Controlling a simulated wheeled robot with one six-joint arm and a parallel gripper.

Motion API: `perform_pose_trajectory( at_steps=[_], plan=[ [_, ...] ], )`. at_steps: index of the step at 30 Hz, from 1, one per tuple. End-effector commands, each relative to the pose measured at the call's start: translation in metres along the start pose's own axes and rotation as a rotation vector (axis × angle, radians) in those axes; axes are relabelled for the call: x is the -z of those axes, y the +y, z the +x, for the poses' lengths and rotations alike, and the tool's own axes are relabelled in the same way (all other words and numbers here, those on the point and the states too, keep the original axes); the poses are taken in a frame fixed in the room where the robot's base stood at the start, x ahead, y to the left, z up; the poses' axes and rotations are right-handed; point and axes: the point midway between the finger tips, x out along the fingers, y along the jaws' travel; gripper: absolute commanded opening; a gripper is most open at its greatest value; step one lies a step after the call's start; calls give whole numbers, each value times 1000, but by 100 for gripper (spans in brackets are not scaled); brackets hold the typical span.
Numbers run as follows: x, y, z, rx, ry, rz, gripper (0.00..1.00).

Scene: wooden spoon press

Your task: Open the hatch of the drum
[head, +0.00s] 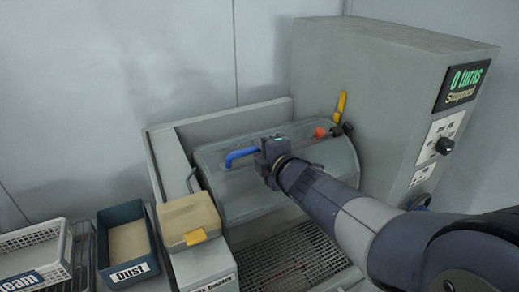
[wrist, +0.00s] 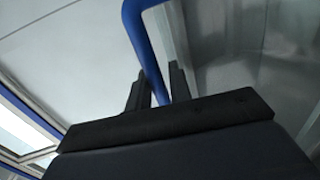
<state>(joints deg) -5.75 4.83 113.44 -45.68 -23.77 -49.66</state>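The grey rounded drum (head: 285,172) lies in the machine's trough, and its curved front cover looks closed. A blue bar handle (head: 240,155) stands out from it near the top. My gripper (head: 262,152) is at the right end of this handle. In the wrist view the blue handle (wrist: 142,45) runs down between the two dark fingers of my gripper (wrist: 160,88). The fingers sit close on both sides of it, shut on it. My gripper and wrist hide part of the cover and the handle's right end.
A tall grey cabinet (head: 375,90) with a display reading "0 turns, Stopped" stands right of the drum. A yellow lever (head: 341,104) and an orange knob (head: 320,132) are behind my gripper. A lidded box (head: 188,218), a dust bin (head: 122,215) and a metal grate (head: 290,262) are nearby.

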Motion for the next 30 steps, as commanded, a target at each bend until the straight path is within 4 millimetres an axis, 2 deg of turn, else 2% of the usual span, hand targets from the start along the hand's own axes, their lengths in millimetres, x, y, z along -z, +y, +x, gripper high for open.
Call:
perform_pose_trajectory(
  at_steps=[10, 18, 30],
  plan=[
    [0, -1, 4, 2, 0, 0, 19],
    [0, -1, 4, 3, -1, 0, 0],
    [0, -3, 4, 6, -1, 0, 0]
  ],
)
